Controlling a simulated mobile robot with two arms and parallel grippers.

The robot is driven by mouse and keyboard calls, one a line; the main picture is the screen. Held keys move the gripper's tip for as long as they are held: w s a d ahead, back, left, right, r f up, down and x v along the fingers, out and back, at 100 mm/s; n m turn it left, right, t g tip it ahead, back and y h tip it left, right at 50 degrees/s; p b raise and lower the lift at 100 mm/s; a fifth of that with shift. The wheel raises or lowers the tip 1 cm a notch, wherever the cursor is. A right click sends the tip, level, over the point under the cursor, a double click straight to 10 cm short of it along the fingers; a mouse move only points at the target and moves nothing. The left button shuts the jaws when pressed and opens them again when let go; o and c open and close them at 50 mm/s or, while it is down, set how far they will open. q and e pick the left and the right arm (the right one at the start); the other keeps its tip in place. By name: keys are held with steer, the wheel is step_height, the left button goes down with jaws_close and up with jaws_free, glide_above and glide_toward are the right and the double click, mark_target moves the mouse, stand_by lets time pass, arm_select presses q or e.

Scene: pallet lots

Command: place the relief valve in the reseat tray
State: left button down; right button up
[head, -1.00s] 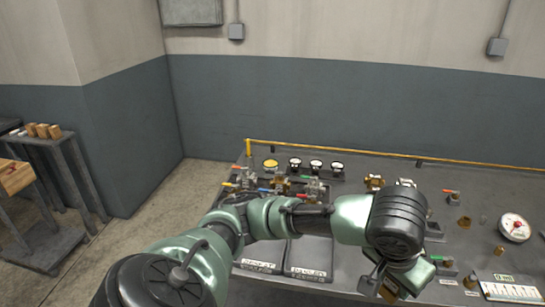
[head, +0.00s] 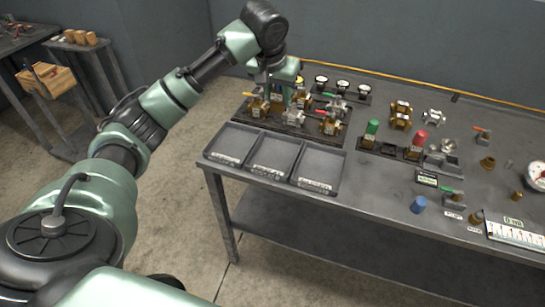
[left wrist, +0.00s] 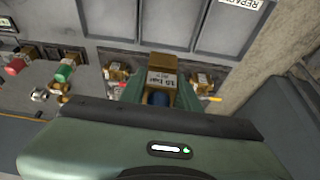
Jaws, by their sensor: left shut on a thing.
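My left gripper (head: 276,80) is over the valve stand at the back left of the bench. It is shut on a brass relief valve with a white label and a dark blue part, seen between the fingers in the left wrist view (left wrist: 162,72). In the head view the gripper mostly hides this valve; I cannot tell whether it is clear of the stand. Three grey trays stand in front: left (head: 212,158), middle (head: 254,170) and right (head: 299,184). They look empty, and their labels are too small to read surely in the head view. My right gripper is out of view.
A green-capped part (head: 371,130) and a red-capped part (head: 417,143) stand right of the trays. A blue cap (head: 418,205) lies near the front edge. Gauges (head: 343,87) line the back.

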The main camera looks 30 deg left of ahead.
arm_select(q)
steer(key=shift+w+a+f, duration=0.15)
steer(key=shift+a+f, duration=0.05)
steer(key=shift+a, duration=0.25)
steer(key=shift+w+a+f, duration=0.15)
steer(key=shift+a+f, duration=0.05)
steer(key=shift+a, duration=0.2)
steer(key=shift+d+f+p, duration=0.15)
steer(key=shift+f+p, duration=1.05)
steer(key=shift+f, duration=8.15)
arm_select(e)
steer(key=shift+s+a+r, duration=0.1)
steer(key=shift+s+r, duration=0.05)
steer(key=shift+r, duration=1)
arm_select(q)
steer(key=c, duration=1)
jaws_free()
steer(key=shift+f, duration=0.15)
steer(key=shift+s+r, duration=0.1)
steer(key=shift+r, duration=0.35)
steer(key=b+v, duration=0.1)
steer(key=v, duration=1)
steer(key=shift+s+r, duration=0.15)
steer(key=shift+s, duration=0.05)
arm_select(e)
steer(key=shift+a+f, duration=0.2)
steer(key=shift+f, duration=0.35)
